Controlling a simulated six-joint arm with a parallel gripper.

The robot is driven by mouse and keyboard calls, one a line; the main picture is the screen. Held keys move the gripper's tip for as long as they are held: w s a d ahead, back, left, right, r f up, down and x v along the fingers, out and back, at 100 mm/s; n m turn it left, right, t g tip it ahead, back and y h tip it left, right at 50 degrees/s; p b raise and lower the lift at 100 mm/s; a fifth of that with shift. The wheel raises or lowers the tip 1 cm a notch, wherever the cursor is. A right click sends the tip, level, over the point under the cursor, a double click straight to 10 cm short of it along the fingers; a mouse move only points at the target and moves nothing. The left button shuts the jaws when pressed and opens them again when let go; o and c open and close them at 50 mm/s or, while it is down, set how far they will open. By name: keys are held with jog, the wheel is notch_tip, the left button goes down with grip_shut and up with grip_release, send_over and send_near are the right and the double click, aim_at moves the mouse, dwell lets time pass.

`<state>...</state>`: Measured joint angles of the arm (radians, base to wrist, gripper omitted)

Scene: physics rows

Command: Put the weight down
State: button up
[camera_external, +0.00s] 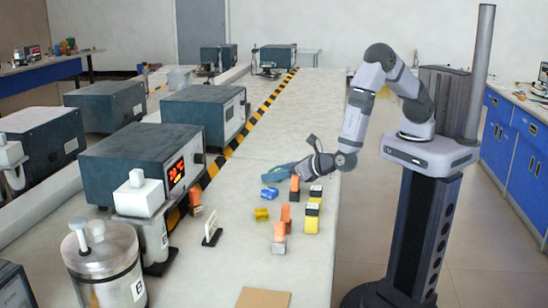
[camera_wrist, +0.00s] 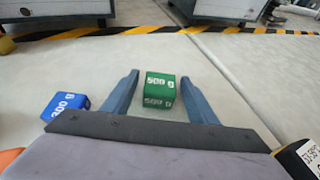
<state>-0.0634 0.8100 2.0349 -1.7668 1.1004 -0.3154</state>
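The green 500 g weight (camera_wrist: 159,92) is between the two fingers of my gripper (camera_wrist: 160,76) in the wrist view. Pale surface shows on both sides of it, so neither finger touches it. It appears to rest on the light bench top (camera_wrist: 235,75). In the external view my gripper (camera_external: 280,172) reaches low over the bench from the right, and the weight there is small and hard to separate from the fingers. A blue 200 g weight (camera_wrist: 65,106) lies to the left of the fingers; it also shows in the external view (camera_external: 269,193).
Orange blocks (camera_external: 295,188), black-and-yellow blocks (camera_external: 312,218) and a yellow block (camera_external: 261,214) stand near my gripper. A white sign (camera_external: 212,228), a metal canister (camera_external: 104,262) and instrument boxes (camera_external: 145,160) are to the left. The bench beyond my gripper is clear.

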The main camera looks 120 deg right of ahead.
jog(key=shift+r, duration=0.1)
jog(key=shift+r, duration=0.15)
jog(key=b+v, duration=0.1)
jog(key=v, duration=1.1)
jog(key=shift+s, duration=0.1)
